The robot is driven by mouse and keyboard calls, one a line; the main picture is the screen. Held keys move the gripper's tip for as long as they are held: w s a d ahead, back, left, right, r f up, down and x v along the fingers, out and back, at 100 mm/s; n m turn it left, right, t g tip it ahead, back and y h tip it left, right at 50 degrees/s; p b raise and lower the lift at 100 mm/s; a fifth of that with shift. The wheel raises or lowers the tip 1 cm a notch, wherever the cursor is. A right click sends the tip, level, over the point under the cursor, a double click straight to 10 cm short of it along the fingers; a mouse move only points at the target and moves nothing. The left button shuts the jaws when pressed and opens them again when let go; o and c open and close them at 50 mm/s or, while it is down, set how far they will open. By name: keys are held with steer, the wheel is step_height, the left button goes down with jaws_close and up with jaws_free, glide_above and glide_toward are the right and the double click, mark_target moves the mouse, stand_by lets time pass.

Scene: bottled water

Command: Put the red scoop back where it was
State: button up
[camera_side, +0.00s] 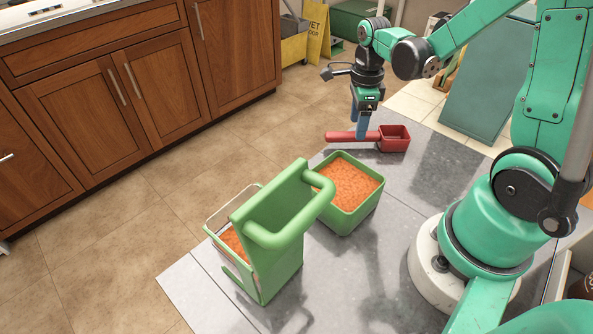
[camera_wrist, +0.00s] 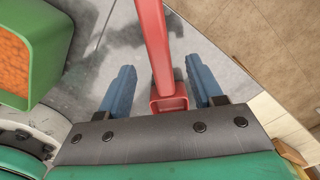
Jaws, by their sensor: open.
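The red scoop (camera_side: 395,139) has a square cup and a long handle. In the side view it is at the far edge of the grey table, its handle pointing left. My gripper (camera_side: 361,130) points down over the handle, its blue fingers close to it. In the wrist view the scoop (camera_wrist: 155,45) lies between the two spread fingers of my gripper (camera_wrist: 161,85), with gaps on both sides. The gripper is open. I cannot tell whether the scoop rests fully on the table.
A green bin (camera_side: 352,213) of orange grains stands nearer on the table. A green dispenser with a thick handle (camera_side: 275,235) and orange contents stands to its left. The wrist view shows the bin (camera_wrist: 38,30) at left. Table edges are close to the scoop.

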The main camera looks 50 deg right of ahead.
step_height(320, 180, up, 8)
steer(key=s+a+r+n+t, duration=0.1)
steer(key=a+n+t, duration=0.6)
steer(key=n, duration=2)
steer(key=a, duration=0.4)
steer(key=shift+a+r, duration=0.35)
steer(key=shift+a, duration=0.05)
steer(key=shift+s, duration=0.1)
